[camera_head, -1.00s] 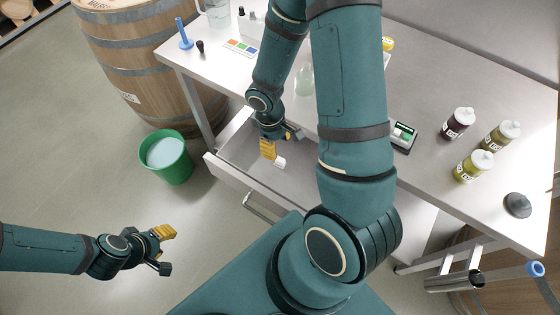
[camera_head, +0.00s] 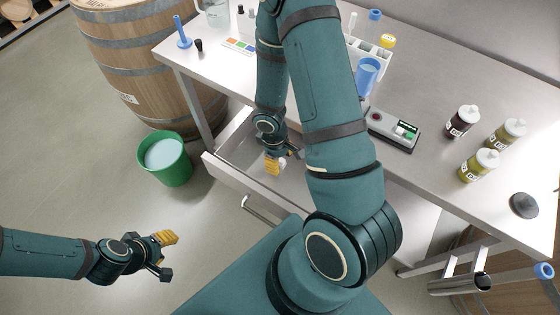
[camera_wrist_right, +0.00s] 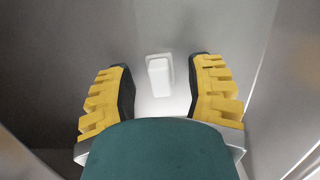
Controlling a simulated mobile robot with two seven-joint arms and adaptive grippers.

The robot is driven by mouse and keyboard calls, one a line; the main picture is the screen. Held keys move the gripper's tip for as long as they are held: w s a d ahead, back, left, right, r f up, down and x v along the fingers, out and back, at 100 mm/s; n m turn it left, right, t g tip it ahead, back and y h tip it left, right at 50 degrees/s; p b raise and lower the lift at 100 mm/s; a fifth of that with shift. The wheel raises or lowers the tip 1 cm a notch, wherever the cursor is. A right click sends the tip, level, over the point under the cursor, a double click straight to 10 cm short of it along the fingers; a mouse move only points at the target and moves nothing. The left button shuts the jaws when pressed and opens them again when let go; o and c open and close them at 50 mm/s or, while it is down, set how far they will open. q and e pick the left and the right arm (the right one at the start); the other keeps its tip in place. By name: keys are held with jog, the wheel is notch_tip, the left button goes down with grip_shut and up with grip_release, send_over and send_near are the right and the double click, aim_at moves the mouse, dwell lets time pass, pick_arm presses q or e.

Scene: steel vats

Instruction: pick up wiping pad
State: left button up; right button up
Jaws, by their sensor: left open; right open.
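The wiping pad, a small white block, lies inside the open drawer (camera_head: 237,186). In the right wrist view the pad (camera_wrist_right: 159,76) shows on the drawer floor, centred between the yellow fingers. In the head view only a bit of white shows beside the fingers. My right gripper (camera_head: 276,164) is open and points down into the drawer, with one finger on either side of the pad in the wrist view. I cannot tell whether the fingers touch it. My left gripper (camera_head: 168,255) is open and empty, out over the floor at the left.
A green bucket (camera_head: 168,163) and a wooden barrel (camera_head: 150,70) stand at the left.

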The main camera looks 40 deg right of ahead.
jog(key=c, duration=0.9)
jog(key=shift+r, duration=0.1)
